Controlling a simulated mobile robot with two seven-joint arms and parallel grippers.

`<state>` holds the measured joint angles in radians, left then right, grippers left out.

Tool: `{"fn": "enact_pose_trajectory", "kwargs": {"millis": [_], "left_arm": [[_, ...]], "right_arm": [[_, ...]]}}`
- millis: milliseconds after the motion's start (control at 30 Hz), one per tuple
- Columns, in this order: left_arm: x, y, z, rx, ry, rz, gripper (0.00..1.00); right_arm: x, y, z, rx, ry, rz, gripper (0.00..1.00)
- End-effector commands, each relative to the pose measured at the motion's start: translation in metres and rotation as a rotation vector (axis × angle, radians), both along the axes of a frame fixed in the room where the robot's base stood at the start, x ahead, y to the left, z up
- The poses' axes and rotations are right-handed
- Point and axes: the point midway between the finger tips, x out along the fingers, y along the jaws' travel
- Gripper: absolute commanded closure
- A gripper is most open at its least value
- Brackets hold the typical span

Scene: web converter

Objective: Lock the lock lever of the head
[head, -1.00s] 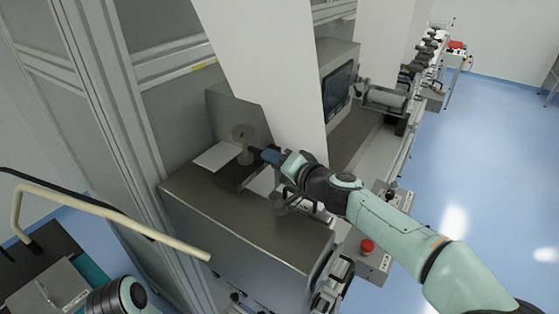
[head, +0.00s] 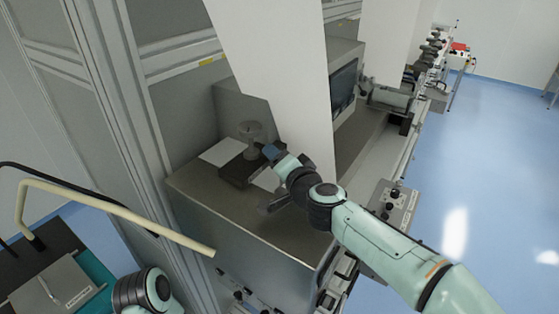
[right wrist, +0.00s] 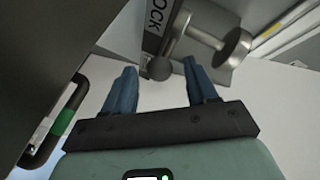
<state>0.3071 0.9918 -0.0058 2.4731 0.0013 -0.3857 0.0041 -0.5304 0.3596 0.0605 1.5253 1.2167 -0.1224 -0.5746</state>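The head (head: 250,141) is a grey metal block with a spool-like cylinder on top of the machine. In the right wrist view the cylinder (right wrist: 208,38) lies at the top right, beside a plate lettered "LOCK" (right wrist: 156,20). The lock lever's round dark knob (right wrist: 160,68) shows just below that plate; the rest of the lever is mostly hidden. My right gripper (right wrist: 158,73) has its blue fingers apart, with the knob appearing between or just beyond the tips. In the head view, my right gripper (head: 269,151) is close beside the head. My left gripper is out of view.
A white web (head: 285,75) hangs close behind my right gripper. The metal machine top (head: 225,205) lies below it. A cream bent bar (head: 120,215) crosses at the left. A control box (head: 395,205) stands right of my arm. Blue floor is clear at the right.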

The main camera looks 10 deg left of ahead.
Motion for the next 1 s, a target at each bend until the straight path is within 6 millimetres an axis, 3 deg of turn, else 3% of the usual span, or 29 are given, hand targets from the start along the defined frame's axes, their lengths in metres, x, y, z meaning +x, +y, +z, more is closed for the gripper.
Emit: {"fn": "enact_pose_trajectory", "kwargs": {"millis": [367,800,1000], "left_arm": [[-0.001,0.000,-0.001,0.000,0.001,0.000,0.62],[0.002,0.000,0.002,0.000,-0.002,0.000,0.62],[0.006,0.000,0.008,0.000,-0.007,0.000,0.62]], "right_arm": [[-0.007,-0.005,0.003,0.001,-0.001,0.000,0.43],[-0.083,-0.051,0.024,0.000,-0.003,0.000,0.43],[-0.105,-0.064,0.029,0.001,-0.001,0.000,0.43]]}}
